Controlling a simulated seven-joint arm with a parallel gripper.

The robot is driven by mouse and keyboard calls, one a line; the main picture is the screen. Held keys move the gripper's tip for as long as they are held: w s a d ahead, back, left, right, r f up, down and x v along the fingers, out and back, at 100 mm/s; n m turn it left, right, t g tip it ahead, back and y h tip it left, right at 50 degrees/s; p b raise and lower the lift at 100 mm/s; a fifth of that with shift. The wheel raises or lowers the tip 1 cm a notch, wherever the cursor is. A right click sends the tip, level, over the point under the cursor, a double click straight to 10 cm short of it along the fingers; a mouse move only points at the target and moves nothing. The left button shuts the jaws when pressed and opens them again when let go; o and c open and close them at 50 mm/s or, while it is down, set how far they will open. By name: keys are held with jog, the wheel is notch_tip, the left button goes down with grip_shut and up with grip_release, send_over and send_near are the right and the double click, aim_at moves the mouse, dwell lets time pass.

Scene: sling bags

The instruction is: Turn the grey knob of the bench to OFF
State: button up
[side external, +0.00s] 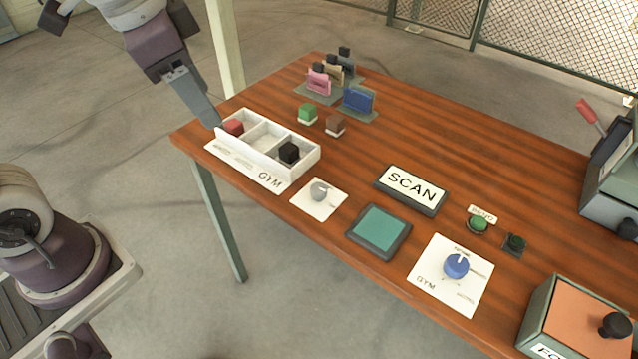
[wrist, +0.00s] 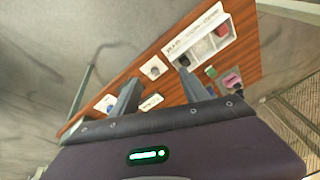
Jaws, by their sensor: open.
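The grey knob (side external: 319,190) sits on a white square plate near the front edge of the wooden bench (side external: 400,130), between the white tray and the teal pad. It also shows in the wrist view (wrist: 154,70), small, beyond my fingers. The markings on its plate are too small to read, so I cannot tell its setting. My gripper (side external: 213,118) hangs at the left end of the bench, by the white tray's left end and well apart from the knob. In the wrist view my gripper (wrist: 157,82) has its two fingers spread, with nothing between them.
A white three-section tray (side external: 310,161) holds a red and a black block. Small bags (side external: 319,81) stand behind it. A SCAN sign (side external: 411,189), a teal pad (side external: 379,232), a blue knob (side external: 456,265), a green button (side external: 477,224) and boxes (side external: 575,325) lie to the right.

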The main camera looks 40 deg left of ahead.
jog(key=w+d+f+m+g, duration=0.25)
jog(key=w+f+m, duration=0.35)
jog(key=w, duration=0.4)
jog(key=m+g, duration=0.1)
jog(key=m, duration=0.3)
send_over(319, 188)
notch_tip(319, 188, down, 14)
jog(key=shift+r, duration=0.25)
notch_tip(319, 188, down, 7)
jog(key=shift+f, duration=0.1)
grip_shut()
